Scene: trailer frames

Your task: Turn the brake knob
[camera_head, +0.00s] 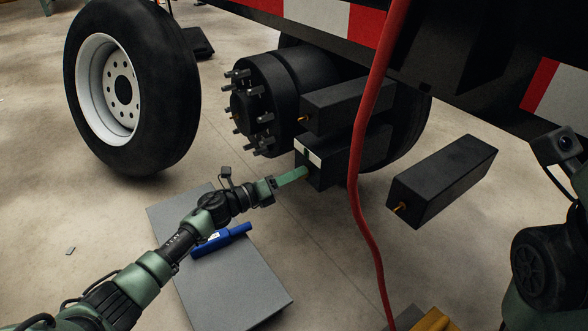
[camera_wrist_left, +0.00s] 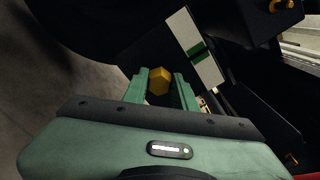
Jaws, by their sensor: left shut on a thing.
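The brake knob (camera_wrist_left: 158,80) is a small yellow hexagonal piece in the left wrist view, between the two green fingers of my left gripper (camera_wrist_left: 161,90). In the head view my left gripper (camera_head: 297,174) reaches the front face of a black box with a white-and-green label (camera_head: 309,156), and its fingers hide the knob there. The same label (camera_wrist_left: 195,47) shows beside the fingers in the left wrist view. My left gripper is shut on the knob. My right arm is at the right edge of the head view, and its gripper is out of view.
Other black boxes with yellow knobs sit above (camera_head: 345,104) and to the right (camera_head: 445,178). A red hose (camera_head: 366,215) hangs close to the right. A wheel hub (camera_head: 262,100), a tire (camera_head: 180,120) and a grey slab (camera_head: 240,285) with a blue tool (camera_head: 222,240) are nearby.

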